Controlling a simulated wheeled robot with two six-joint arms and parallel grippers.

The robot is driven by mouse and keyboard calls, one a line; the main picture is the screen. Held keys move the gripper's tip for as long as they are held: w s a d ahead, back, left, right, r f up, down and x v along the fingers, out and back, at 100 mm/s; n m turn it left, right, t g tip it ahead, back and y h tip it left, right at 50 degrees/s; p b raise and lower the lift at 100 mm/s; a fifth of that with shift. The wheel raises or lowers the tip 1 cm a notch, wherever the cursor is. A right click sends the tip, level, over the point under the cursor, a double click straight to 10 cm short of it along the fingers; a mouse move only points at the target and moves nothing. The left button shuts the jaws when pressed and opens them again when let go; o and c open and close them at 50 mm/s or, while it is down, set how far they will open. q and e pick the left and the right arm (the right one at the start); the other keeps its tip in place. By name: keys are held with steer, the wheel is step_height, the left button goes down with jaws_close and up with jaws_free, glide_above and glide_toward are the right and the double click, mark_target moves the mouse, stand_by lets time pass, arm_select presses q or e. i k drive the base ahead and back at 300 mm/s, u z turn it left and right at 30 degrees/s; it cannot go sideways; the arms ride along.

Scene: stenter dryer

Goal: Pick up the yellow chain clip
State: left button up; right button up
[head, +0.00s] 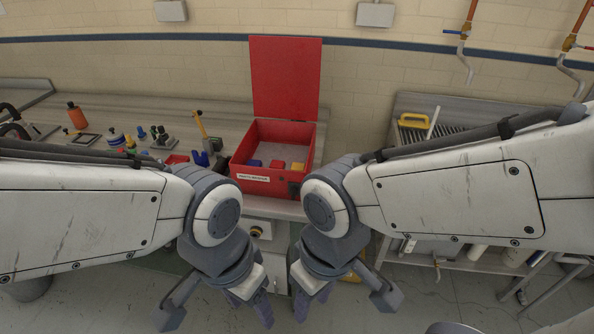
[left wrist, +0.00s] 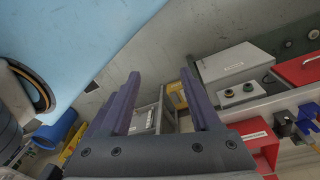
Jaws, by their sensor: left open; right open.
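A small yellow piece (head: 298,168) lies inside the open red box (head: 267,186) on the bench, near its right wall. It may be the yellow chain clip; it is too small to be sure. Blue and red pieces lie in the box with it. My left gripper (head: 250,307) is open and empty, pointing down in front of the bench, below and nearer than the box. It also shows in the left wrist view (left wrist: 160,85) with nothing between its fingers. My right gripper (head: 312,303) is open and empty just beside it, also apart from the box.
The box lid (head: 285,78) stands upright behind it. To its left are a yellow-handled tool (head: 201,124), blue holders (head: 201,158) and an orange bottle (head: 76,116). A metal rack with a yellow handle (head: 413,120) stands at right. My grippers are close together.

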mark_target(295, 166)
steer(key=u, duration=0.6)
steer(key=i, duration=1.1)
steer(key=z, duration=0.05)
